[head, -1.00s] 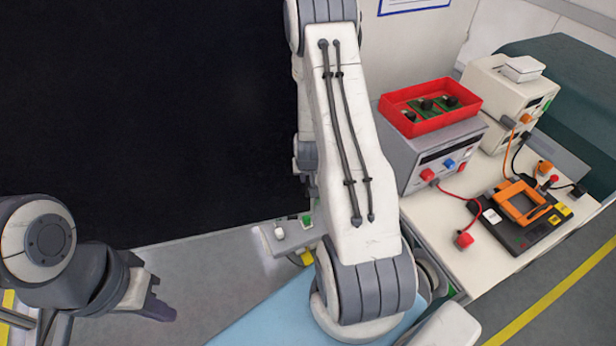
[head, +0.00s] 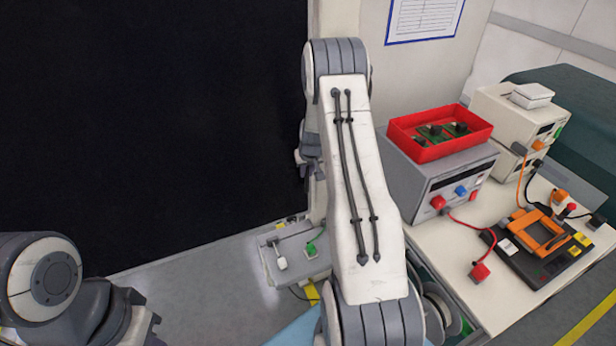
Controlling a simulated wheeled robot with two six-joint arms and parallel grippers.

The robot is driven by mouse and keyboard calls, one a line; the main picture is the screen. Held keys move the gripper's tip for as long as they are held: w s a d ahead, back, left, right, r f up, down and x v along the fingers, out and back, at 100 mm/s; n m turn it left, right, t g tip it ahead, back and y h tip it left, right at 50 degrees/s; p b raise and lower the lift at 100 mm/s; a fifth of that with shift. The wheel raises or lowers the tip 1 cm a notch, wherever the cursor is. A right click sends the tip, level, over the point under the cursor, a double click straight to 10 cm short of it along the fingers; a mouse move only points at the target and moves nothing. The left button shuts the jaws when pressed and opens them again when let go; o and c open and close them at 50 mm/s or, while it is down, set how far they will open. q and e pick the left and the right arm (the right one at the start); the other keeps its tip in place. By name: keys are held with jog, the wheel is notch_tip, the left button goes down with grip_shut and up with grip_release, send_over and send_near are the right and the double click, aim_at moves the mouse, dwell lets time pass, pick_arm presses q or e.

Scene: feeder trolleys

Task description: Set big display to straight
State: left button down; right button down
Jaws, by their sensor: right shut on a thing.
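The big display (head: 150,120) is a large black panel that fills the left half of the head view. Its lower edge slants up to the right, and its right edge runs upright beside my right arm. My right gripper (head: 305,163) is at that right edge, shut on the display, with its fingers largely hidden behind the arm. My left gripper (head: 146,326) is low at the left, apart from the display and cut by the picture's lower edge. Its jaw opening cannot be made out.
On the right, a pale bench (head: 440,255) carries a grey power supply (head: 420,185), a red bin (head: 440,145) and an orange-clamped fixture (head: 540,235). Grey floor shows below the display.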

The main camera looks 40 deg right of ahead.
jog(key=c, duration=0.8)
grip_release()
jog(key=shift+c, duration=0.2)
jog(key=shift+r, duration=0.1)
jog(key=b+v, duration=0.2)
jog(key=v, duration=0.8)
jog(key=shift+r, duration=0.15)
jog(key=shift+s+a, duration=0.1)
jog(key=shift+s, duration=0.05)
